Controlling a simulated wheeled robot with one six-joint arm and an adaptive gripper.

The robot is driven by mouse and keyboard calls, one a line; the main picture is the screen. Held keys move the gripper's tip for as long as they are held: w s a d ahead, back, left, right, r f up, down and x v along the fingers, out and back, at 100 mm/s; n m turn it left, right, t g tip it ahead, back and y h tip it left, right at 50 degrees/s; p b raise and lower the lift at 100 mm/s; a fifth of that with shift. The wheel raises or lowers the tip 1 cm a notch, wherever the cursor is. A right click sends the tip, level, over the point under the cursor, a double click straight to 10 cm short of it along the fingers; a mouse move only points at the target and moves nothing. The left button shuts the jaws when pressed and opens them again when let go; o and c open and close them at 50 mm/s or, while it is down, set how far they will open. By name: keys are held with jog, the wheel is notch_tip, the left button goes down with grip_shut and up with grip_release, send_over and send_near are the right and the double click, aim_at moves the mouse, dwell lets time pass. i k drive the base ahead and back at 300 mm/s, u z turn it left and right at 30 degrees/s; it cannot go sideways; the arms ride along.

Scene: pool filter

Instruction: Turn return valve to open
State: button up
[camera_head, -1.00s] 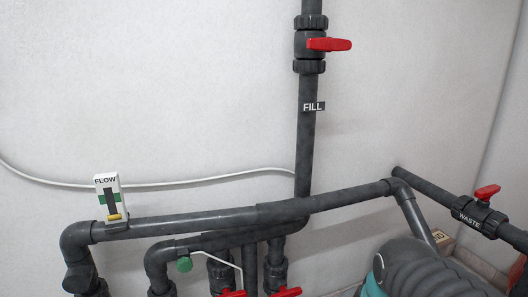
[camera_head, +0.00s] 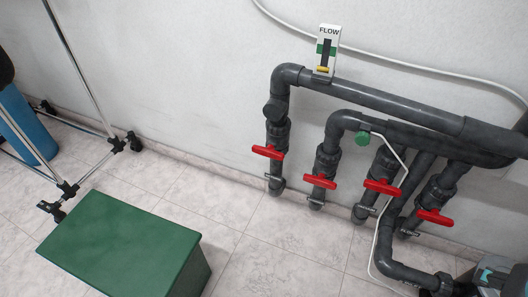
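Several red-handled valves sit on dark grey vertical pipes in the head view. From left to right they are a first red handle (camera_head: 267,152), a second red handle (camera_head: 319,181), a third red handle (camera_head: 382,187) and one at the right (camera_head: 435,217). The handles look set crosswise to their pipes. No label for the return valve can be read, so I cannot tell which one it is. My gripper is not in view.
A flow meter (camera_head: 327,50) marked FLOW stands on the upper pipe (camera_head: 390,101). A green box (camera_head: 122,244) stands on the tiled floor at the lower left. A wheeled metal frame (camera_head: 97,131) and a blue cylinder (camera_head: 24,125) are at the left. Tiles before the valves look clear.

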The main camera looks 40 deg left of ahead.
aim_at(270, 152)
jog(key=u, duration=0.05)
jog(key=k, duration=1.05)
jog(key=u, duration=1.65)
jog(key=i, duration=0.5)
